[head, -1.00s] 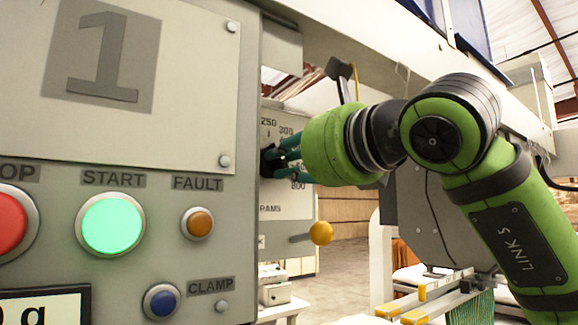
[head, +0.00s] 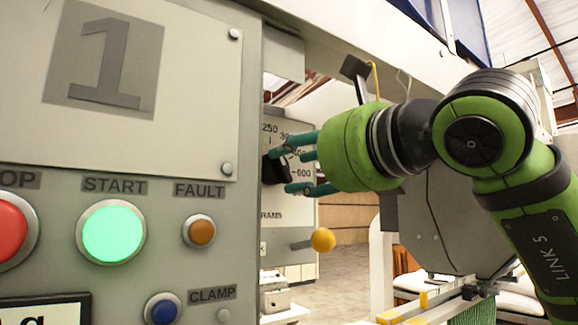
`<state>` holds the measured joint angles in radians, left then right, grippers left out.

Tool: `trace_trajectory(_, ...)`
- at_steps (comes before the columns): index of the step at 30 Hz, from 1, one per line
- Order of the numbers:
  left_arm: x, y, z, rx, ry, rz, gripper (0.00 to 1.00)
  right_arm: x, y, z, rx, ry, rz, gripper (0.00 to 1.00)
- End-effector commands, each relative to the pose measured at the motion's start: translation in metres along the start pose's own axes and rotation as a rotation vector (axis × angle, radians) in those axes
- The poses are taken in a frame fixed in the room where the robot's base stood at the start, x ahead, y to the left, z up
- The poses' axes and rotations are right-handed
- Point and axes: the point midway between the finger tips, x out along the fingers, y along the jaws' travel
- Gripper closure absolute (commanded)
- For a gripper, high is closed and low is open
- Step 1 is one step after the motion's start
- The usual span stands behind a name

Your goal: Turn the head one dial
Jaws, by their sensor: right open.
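The head one dial (head: 271,170) is a black knob on a pale scale plate beyond the edge of the control panel marked 1. The scale shows 250 and 600, with other numbers partly covered. My right gripper (head: 286,169) has teal fingers and a green body. My left gripper is out of view.
The control panel (head: 120,165) fills the left side, with a lit green START button (head: 110,232), red stop button (head: 10,230) and amber FAULT lamp (head: 199,231). A yellow-knobbed lever (head: 322,240) sticks out below the dial. A beam (head: 350,45) runs above.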

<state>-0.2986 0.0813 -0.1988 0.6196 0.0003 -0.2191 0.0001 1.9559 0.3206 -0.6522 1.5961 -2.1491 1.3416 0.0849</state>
Motion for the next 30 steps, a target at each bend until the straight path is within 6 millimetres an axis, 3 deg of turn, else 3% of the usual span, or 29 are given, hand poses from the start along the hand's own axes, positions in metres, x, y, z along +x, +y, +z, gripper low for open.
trace_trajectory(6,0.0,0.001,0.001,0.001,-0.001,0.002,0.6,-0.049,-0.001,0.001,-0.001,-0.004,-0.005,0.56)
trace_trajectory(12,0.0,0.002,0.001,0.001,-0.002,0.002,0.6,-0.081,-0.001,0.001,0.0,-0.003,-0.003,0.56)
trace_trajectory(18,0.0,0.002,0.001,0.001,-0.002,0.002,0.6,-0.093,0.0,0.0,0.0,-0.001,-0.001,0.56)
trace_trajectory(30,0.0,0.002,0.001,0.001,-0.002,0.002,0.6,-0.093,0.0,0.001,0.0,-0.001,-0.001,0.56)
